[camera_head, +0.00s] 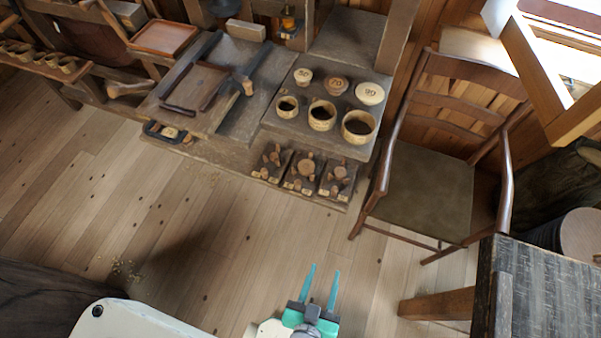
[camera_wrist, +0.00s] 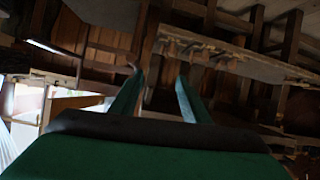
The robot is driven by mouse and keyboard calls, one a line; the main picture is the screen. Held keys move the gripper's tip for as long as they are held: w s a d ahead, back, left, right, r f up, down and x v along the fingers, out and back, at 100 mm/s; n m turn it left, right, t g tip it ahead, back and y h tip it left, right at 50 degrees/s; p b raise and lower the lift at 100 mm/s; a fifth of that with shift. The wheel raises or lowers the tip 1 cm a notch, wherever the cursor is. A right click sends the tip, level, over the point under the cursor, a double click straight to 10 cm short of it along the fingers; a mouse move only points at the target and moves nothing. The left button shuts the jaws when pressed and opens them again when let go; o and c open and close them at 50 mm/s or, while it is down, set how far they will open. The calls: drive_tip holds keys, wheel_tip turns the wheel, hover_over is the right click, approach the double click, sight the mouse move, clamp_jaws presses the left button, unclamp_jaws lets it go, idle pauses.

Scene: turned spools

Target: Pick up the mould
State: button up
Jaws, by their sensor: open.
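My gripper (camera_head: 324,268) is open, its two teal fingers apart with nothing between them, over the wooden floor in the head view. It also shows in the wrist view (camera_wrist: 159,79), where dark furniture lies beyond the fingers. No thing is plainly marked as the mould, so I cannot tell which it is. A dark rectangular wooden frame (camera_head: 222,70) lies on the bench at upper left and may be it. Three dark blocks with wooden pieces (camera_head: 304,172) on the low shelf are other candidates. My gripper is well apart from all of these.
Three round containers (camera_head: 322,115) stand on the bench (camera_head: 300,136), with numbered lids behind them. An armchair (camera_head: 420,195) stands to the right. A dark table (camera_head: 540,285) is at lower right. The floor (camera_head: 190,230) between my gripper and the bench is largely clear.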

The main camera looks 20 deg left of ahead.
drive_tip(key=w+a+f+n+g+y, duration=0.1)
drive_tip(key=w+f+n+g, duration=0.1)
drive_tip(key=w+f, duration=0.6)
drive_tip(key=n+g+y, duration=0.8)
drive_tip(key=n+g, duration=0.1)
drive_tip(key=n, duration=0.3)
approach(299, 183)
drive_tip(key=x, duration=1.1)
drive_tip(key=shift+w, duration=0.1)
clamp_jaws()
